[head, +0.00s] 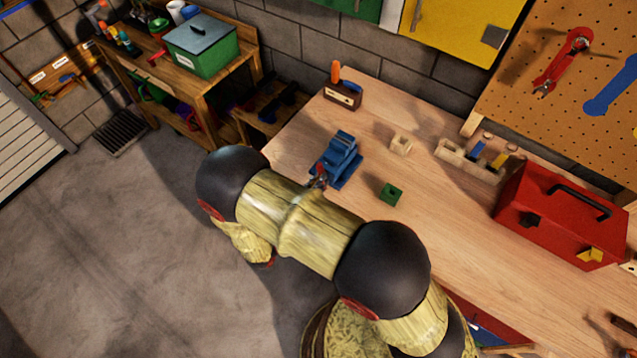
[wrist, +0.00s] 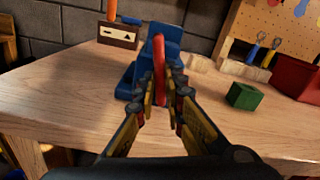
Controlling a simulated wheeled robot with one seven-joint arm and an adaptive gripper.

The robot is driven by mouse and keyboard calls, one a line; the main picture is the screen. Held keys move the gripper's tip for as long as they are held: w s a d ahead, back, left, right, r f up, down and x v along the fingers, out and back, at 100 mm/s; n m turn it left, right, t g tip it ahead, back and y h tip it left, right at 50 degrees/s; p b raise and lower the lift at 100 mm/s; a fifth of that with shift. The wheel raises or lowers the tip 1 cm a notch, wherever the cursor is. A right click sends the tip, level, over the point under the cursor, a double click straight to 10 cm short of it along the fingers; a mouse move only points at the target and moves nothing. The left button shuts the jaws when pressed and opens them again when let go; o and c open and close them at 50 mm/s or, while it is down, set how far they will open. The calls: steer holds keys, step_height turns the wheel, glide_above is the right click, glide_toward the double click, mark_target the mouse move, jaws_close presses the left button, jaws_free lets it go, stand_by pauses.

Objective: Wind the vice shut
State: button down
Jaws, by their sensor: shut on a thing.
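A blue vice (head: 340,158) stands on the wooden workbench (head: 432,222), near its front left edge. In the wrist view the vice (wrist: 167,48) is straight ahead, with a red handle (wrist: 158,65) upright in front of it. My gripper (wrist: 160,92) is shut on the red handle, one finger on each side. The gap between the vice jaws cannot be made out clearly.
A green block (head: 390,194) and a pale wooden block (head: 401,142) sit right of the vice. A wooden holder with orange-handled tool (head: 342,95) stands behind it. A red toolbox (head: 562,215) is farther right. A green box (head: 202,46) stands on another bench.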

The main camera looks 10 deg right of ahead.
steer(key=m+b, duration=0.2)
steer(key=m, duration=0.2)
steer(key=shift+w+a+f, duration=0.1)
steer(key=shift+a, duration=0.05)
steer(key=shift+m+b, duration=0.4)
steer(key=shift+m, duration=0.9)
steer(key=shift+a, duration=0.1)
steer(key=c, duration=2.1)
jaws_free()
steer(key=shift+r, duration=0.2)
steer(key=shift+o, duration=1.1)
steer(key=v, duration=1.2)
